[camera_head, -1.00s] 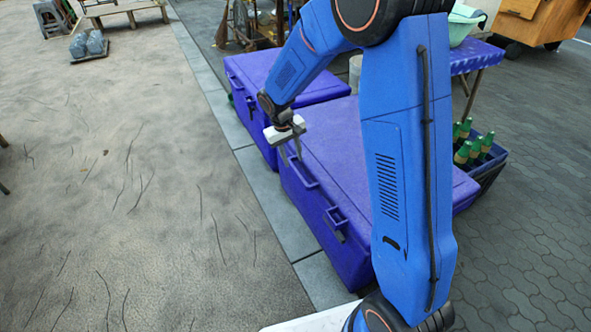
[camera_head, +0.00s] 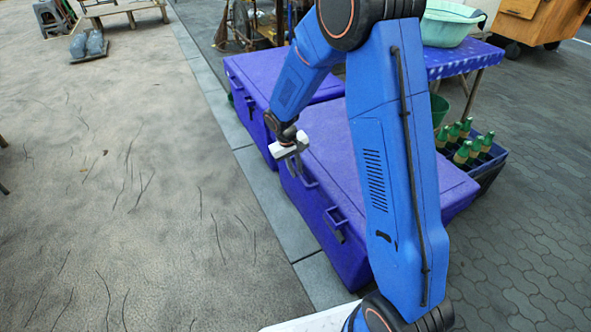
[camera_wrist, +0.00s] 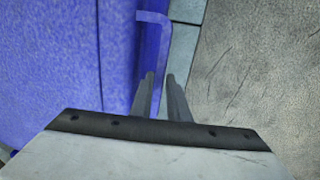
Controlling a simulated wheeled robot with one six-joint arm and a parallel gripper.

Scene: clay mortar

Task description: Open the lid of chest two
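Two closed blue-purple chests stand in a row, a near chest (camera_head: 330,165) and a far chest (camera_head: 250,72). I cannot tell from any marking which is chest two. The near chest has a raised handle (camera_head: 310,182) and a latch (camera_head: 336,224) along its left side. My gripper (camera_head: 296,170) is over the near chest's left edge, close to the far end of that handle. A blue bar of the handle (camera_wrist: 152,40) runs just beyond the fingertips. Contact is unclear. My arm hides part of the near lid.
A crate of green bottles (camera_head: 476,160) stands right of the near chest. A purple table (camera_head: 465,60) with a pale green basin (camera_head: 450,25) is behind it. A strip of grey paving (camera_head: 275,210) and open ground (camera_head: 150,200) lie to the left.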

